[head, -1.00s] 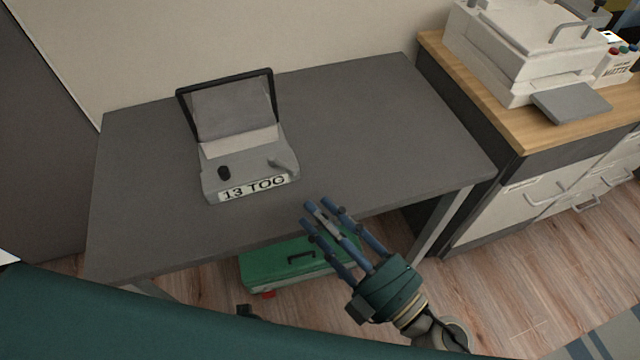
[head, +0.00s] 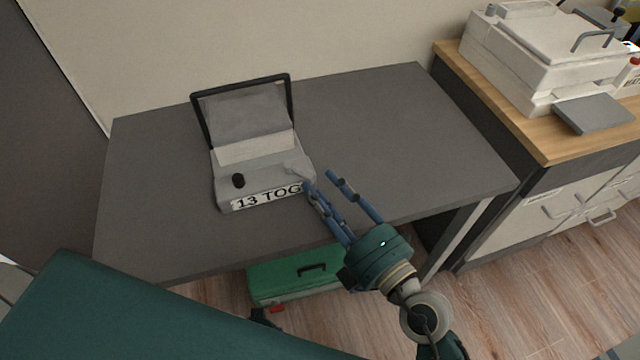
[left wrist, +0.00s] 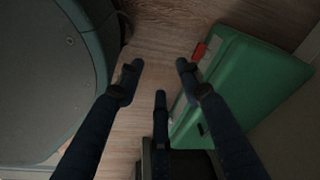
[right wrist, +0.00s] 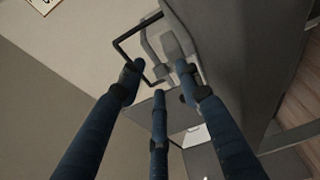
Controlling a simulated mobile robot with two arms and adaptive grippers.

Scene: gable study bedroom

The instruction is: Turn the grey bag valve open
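A grey machine (head: 222,190) with a black upright frame stands on the dark table, a "13 TOG" label on its front. In the right wrist view a grey lever-like part (right wrist: 172,46) shows just beyond the fingertips. My left gripper (left wrist: 160,75) is open and empty, over the floor.
The dark table (head: 400,130) is clear right of the machine. A green case (head: 290,278) lies on the floor under its front edge. A wooden-topped cabinet (head: 545,145) with a white machine (head: 530,60) stands at the right.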

